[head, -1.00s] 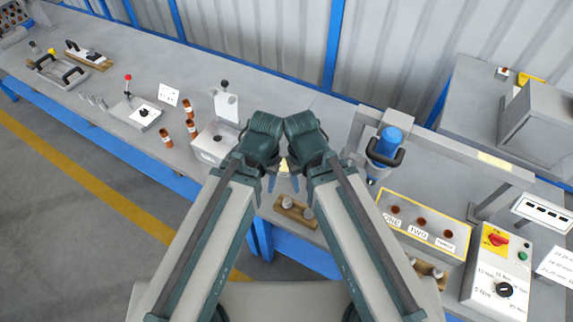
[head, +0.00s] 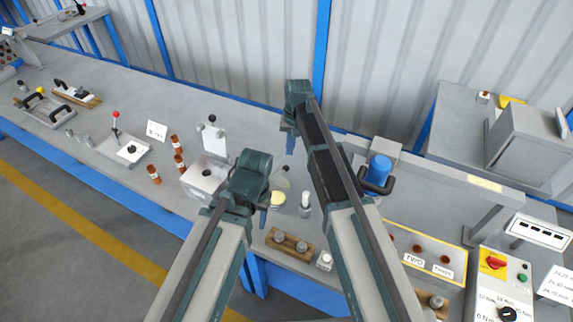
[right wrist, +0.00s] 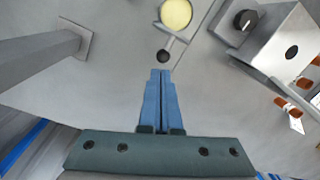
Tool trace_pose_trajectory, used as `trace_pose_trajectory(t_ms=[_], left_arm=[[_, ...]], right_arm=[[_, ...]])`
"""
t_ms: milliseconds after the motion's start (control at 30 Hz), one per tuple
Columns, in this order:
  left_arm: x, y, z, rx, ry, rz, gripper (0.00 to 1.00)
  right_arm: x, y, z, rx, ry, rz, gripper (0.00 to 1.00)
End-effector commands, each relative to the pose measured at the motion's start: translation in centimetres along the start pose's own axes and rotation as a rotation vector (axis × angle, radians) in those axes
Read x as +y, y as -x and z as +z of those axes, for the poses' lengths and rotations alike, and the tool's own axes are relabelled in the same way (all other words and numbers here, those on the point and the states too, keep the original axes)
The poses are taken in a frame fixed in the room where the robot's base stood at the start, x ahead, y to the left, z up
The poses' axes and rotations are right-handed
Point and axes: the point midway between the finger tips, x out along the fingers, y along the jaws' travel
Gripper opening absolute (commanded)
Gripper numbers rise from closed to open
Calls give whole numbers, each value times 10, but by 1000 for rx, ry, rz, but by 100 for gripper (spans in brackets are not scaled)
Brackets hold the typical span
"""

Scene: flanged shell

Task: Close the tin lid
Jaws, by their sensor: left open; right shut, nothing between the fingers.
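The tin shows as a round pale yellow surface (head: 278,198) on the bench, just right of my left gripper. The right wrist view shows its yellow top (right wrist: 176,14) uncovered at the top edge. A grey lid (head: 281,179) stands raised at its far side. In the right wrist view it looks nearly edge-on, with a dark knob (right wrist: 163,56) on its outer side. My right gripper (head: 290,145) is shut and empty, beyond the lid; its fingertips (right wrist: 162,72) point towards the knob, apart in the picture. My left gripper (head: 263,217) is open beside the tin, its fingers partly hidden.
A grey box with an upright plate (head: 204,176) stands left of my left gripper. A small grey post (head: 305,200) stands right of the tin. A wooden block with pegs (head: 290,244) lies in front. A blue-topped device (head: 380,168) stands right of my right arm.

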Motion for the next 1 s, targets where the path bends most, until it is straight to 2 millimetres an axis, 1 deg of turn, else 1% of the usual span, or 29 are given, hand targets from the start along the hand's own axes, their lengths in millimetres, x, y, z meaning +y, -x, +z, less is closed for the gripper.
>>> trace_pose_trajectory(t_ms=[33, 100, 200, 400, 567, 767, 1000], left_arm=[[0, -2, 0, 0, 0, 0, 50], [0, -3, 0, 0, 0, 0, 50], [0, -3, 0, 0, 0, 0, 50], [0, -4, 0, 0, 0, 0, 50], [1, -10, -1, 0, 0, 0, 50], [3, -28, -2, 0, 0, 0, 50], [6, -60, -4, 0, 0, 0, 50]], right_arm=[[0, 0, -32, -1, -36, -17, 0], [3, 1, -52, -1, -73, -33, 0], [6, 2, -64, -2, -103, -48, 0], [7, 2, -64, -2, -109, -51, 0], [7, -5, -64, -2, -108, -50, 0], [6, -23, -64, -2, -106, -50, 0], [4, -56, -64, -2, -105, -50, 0]])
